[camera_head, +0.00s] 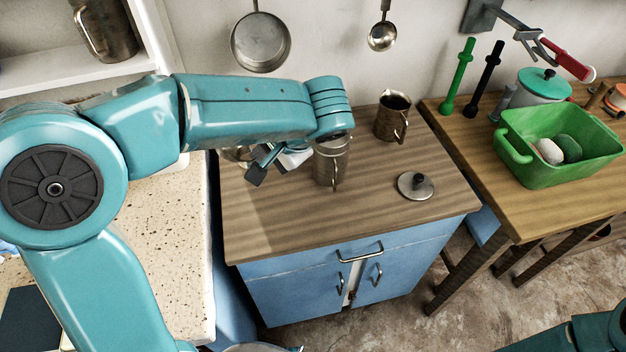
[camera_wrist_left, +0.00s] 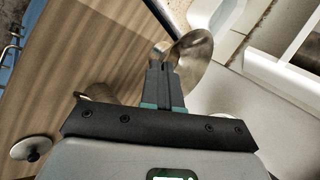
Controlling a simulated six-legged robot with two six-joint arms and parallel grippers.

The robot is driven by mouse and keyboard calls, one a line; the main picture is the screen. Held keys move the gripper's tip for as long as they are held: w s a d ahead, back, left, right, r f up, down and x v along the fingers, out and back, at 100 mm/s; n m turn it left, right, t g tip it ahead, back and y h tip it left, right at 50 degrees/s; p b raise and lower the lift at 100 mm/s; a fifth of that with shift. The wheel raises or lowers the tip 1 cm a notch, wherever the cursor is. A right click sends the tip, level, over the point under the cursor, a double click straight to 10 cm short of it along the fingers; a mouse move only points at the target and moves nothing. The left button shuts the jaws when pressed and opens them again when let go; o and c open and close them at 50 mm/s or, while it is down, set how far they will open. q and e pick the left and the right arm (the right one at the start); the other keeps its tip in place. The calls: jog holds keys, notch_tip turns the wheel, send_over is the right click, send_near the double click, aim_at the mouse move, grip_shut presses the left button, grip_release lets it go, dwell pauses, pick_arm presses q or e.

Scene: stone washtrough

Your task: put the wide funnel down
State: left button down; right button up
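The wide funnel (camera_wrist_left: 192,60) is a shiny metal cone at the fingertips of my left gripper (camera_wrist_left: 165,62) in the left wrist view. The two fingers are close together, apparently pinching a narrow part at the funnel's side. In the head view my left gripper (camera_head: 268,168) is over the left part of the wooden cabinet top (camera_head: 290,220). A bit of the funnel (camera_head: 237,154) shows left of it; my arm hides most of it. I cannot tell whether the funnel touches the top. My right arm shows only at the lower right corner; its gripper is out of view.
A metal mug (camera_head: 331,163) stands close beside my left gripper. A second mug (camera_head: 393,118) and a round lid (camera_head: 415,185) are on the cabinet top. A speckled stone surface (camera_head: 165,235) lies left. A green basin (camera_head: 560,150) is on the right table. The front top is clear.

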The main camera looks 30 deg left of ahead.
pick_arm(q)
notch_tip(320, 180, down, 19)
jog(key=shift+a+r, duration=0.1)
jog(key=shift+s+r, duration=0.1)
jog(key=shift+f+b, duration=0.25)
jog(key=shift+b, duration=0.3)
jog(key=c, duration=1.4)
grip_release()
jog(key=shift+r, duration=0.1)
